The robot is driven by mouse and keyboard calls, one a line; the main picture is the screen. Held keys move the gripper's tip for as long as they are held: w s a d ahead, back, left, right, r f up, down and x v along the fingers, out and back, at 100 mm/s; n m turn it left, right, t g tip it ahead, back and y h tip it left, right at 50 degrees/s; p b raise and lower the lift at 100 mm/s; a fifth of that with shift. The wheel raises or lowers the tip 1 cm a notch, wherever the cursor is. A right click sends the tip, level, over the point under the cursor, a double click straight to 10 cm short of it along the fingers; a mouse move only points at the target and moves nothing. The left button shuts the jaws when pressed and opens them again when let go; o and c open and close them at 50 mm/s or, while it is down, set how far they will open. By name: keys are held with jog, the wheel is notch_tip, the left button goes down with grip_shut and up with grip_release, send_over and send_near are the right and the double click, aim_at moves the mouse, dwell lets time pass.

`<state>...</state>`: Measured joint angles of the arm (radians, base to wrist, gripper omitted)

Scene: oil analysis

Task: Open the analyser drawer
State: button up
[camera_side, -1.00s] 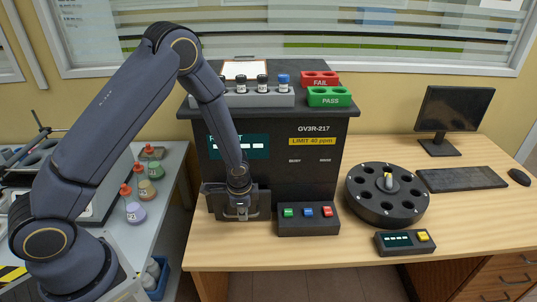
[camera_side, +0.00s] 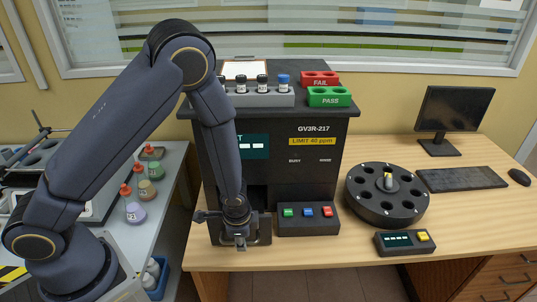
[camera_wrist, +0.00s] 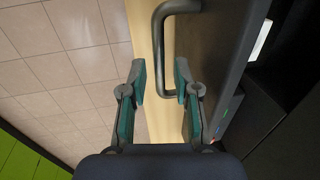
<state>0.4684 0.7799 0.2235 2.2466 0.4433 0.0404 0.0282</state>
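The analyser (camera_side: 318,168) is the large black cabinet on the wooden desk in the side view. Its drawer (camera_side: 262,232) stands pulled out at the lower left, with a dark opening behind it. The drawer front (camera_wrist: 222,55) also shows in the wrist view, with a grey bar handle (camera_wrist: 157,45). My gripper (camera_side: 240,243) is at the drawer front in the side view. In the wrist view my gripper (camera_wrist: 160,76) has its fingers apart on either side of the handle bar, with visible gaps. My arm hides part of the analyser and drawer.
A three-button box (camera_side: 308,220) stands right beside the drawer. The desk's front edge is close to the drawer. Floor tiles (camera_wrist: 60,60) show beyond the edge.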

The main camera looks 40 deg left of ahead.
dwell(0.3)
jog(key=r, duration=0.4)
jog(key=s+d+r, duration=0.1)
jog(key=r, duration=0.6)
jog(key=shift+s+d+r, duration=0.35)
jog(key=shift+r, duration=0.05)
jog(key=a+r+n+t, duration=0.2)
jog(key=a+r, duration=0.1)
jog(key=r, duration=0.5)
jog(key=a+r+n+t, duration=0.2)
jog(key=a+r, duration=0.1)
jog(key=r, duration=0.5)
jog(key=s+r+n, duration=0.1)
jog(key=s, duration=0.2)
jog(key=s+r+n+h, duration=0.1)
jog(key=s+r+n, duration=0.1)
jog(key=s, duration=0.2)
jog(key=s+a+r+n, duration=0.1)
jog(key=s+r+n, duration=0.1)
jog(key=s, duration=0.2)
jog(key=shift+s+h, duration=0.1)
jog(key=shift+h, duration=0.2)
